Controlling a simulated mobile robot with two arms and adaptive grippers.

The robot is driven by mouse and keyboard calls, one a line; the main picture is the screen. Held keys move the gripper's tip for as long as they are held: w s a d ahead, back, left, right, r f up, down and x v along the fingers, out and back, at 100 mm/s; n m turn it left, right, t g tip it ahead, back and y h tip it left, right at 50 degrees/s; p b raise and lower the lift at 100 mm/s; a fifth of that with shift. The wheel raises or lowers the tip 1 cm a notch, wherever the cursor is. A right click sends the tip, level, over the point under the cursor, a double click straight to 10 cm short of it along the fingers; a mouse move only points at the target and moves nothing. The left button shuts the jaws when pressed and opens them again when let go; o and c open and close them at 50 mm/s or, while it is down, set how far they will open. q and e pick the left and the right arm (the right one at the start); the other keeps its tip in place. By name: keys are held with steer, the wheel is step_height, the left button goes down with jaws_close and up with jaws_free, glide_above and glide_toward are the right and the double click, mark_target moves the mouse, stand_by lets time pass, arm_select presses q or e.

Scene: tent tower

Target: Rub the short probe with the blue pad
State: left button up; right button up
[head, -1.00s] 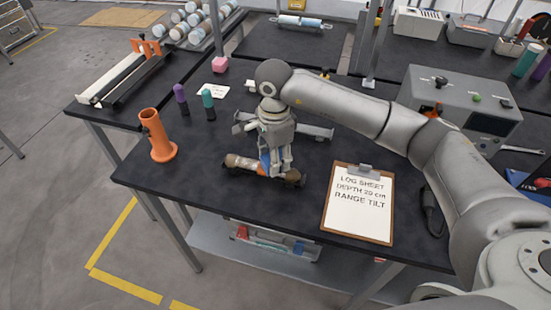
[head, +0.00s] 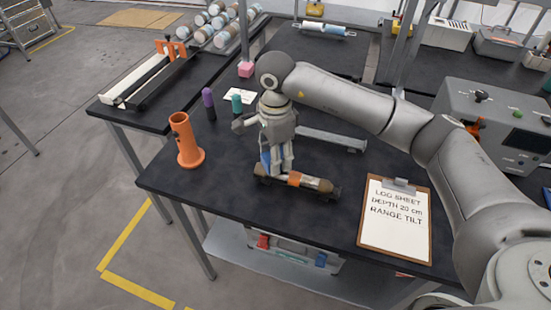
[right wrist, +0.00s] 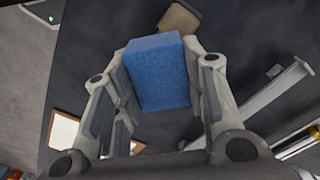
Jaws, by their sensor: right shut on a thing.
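The short probe (head: 318,184) is a brown cylinder with an orange band and dark ends, lying on the black table. My right gripper (head: 277,166) is shut on the blue pad (head: 265,160), above the probe's left end. In the right wrist view the blue pad (right wrist: 158,75) sits between both fingers, and a brown end of the probe (right wrist: 178,18) shows just beyond it. I cannot tell whether the pad touches the probe. My left gripper is not in view.
An orange tube stand (head: 187,145) stands at the table's left edge. A purple-capped bottle (head: 208,99) and a teal-capped one (head: 237,103) stand behind. A grey bar (head: 335,139) lies behind the probe. A clipboard (head: 396,222) lies to the right.

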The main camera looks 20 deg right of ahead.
steer(key=r, duration=0.1)
steer(key=r+p, duration=0.1)
steer(key=r, duration=0.1)
steer(key=shift+s+d+r, duration=0.25)
steer(key=shift+d+r, duration=0.05)
steer(key=shift+r, duration=0.1)
step_height(320, 180, up, 2)
steer(key=shift+w+a+r+p, duration=0.1)
steer(key=shift+w+p, duration=0.05)
steer(key=shift+p, duration=0.6)
steer(key=shift+r, duration=0.35)
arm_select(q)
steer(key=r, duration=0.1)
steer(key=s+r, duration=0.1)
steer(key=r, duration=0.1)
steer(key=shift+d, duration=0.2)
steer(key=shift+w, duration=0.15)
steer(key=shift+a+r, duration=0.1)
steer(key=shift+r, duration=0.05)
